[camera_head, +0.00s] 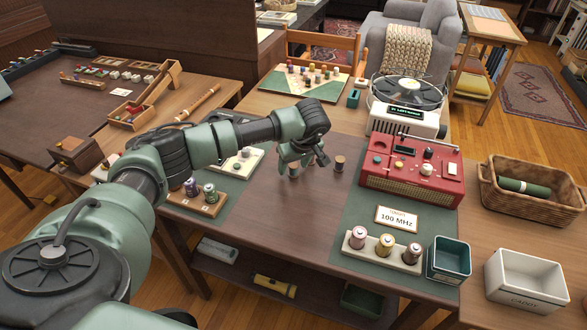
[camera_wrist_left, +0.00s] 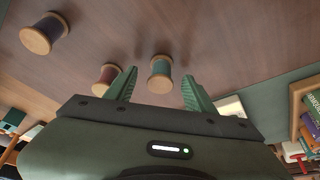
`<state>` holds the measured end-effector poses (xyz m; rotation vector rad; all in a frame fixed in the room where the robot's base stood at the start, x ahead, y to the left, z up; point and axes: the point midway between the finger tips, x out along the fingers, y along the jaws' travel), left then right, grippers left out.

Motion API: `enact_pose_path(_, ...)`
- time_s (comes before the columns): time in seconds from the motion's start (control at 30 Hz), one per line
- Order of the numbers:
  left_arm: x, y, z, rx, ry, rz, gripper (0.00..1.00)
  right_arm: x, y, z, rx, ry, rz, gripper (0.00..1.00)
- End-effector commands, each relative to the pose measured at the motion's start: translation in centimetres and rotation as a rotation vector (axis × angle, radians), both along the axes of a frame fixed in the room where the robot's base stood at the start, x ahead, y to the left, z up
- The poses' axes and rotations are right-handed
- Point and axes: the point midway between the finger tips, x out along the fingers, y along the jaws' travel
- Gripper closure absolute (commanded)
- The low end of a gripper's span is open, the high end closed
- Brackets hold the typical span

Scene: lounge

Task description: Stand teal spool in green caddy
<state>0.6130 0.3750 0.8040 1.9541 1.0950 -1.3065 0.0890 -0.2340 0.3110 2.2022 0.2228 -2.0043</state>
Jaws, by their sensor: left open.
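The teal spool (camera_wrist_left: 161,68) stands on the brown table in the left wrist view, between my left gripper's two green fingers. My left gripper (camera_head: 294,163) is open around it, and I cannot tell whether either finger touches it. In the head view the gripper mostly hides this spool. A reddish spool (camera_wrist_left: 104,78) and a dark blue spool (camera_wrist_left: 45,33) stand near it in the wrist view. The green caddy (camera_head: 449,262) is an open, empty-looking square box at the table's front right. My right gripper is not in view.
A red radio (camera_head: 411,171) stands behind, and a white caddy (camera_head: 525,279) is to the right. The table's middle is mostly clear.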

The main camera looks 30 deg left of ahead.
Motion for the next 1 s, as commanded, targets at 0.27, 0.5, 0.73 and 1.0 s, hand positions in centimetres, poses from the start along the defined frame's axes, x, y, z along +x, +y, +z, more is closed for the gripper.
enact_pose_path(0.27, 0.1, 0.2, -0.5, 0.0, -0.001, 0.0, 0.46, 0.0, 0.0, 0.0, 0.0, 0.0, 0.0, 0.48)
enact_pose_path(0.5, 0.1, 0.1, -0.5, 0.0, -0.001, 0.0, 1.0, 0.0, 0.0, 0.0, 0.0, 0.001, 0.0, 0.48)
enact_pose_path(0.73, 0.1, 0.1, -0.4, 0.0, -0.001, 0.0, 1.0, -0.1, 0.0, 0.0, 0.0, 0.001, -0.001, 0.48)
enact_pose_path(1.0, 0.2, 0.2, 1.2, 0.0, -0.004, 0.0, 1.0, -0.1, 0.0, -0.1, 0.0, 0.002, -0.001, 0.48)
